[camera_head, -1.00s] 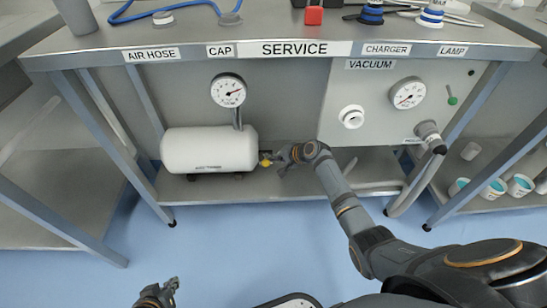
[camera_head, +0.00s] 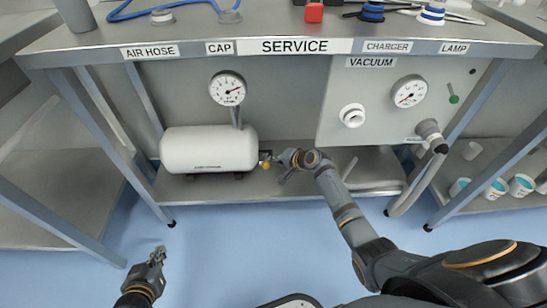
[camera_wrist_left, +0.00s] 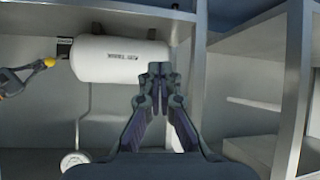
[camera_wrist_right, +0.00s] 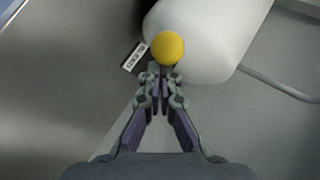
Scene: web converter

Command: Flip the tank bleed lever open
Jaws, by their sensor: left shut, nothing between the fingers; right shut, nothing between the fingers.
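The white tank (camera_head: 208,149) lies on the lower shelf under the SERVICE bench; it also shows in the left wrist view (camera_wrist_left: 120,60) and right wrist view (camera_wrist_right: 215,35). The yellow knob of the bleed lever (camera_head: 266,166) is at the tank's right end, beside a small label (camera_wrist_right: 135,57). My right gripper (camera_head: 279,162) is shut and empty, just right of the knob. In the right wrist view the knob (camera_wrist_right: 168,48) stands just beyond its fingertips; I cannot tell whether they touch. My left gripper (camera_head: 159,254) is shut and empty, low in front of the bench. The lever's arm is mostly hidden.
A pressure gauge (camera_head: 228,89) rises above the tank. A vacuum panel (camera_head: 375,80) with its own gauge (camera_head: 409,93) and a grey hose (camera_head: 411,185) stands to the right. Bench legs (camera_head: 100,155) frame the shelf (camera_head: 300,186). The blue floor in front is clear.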

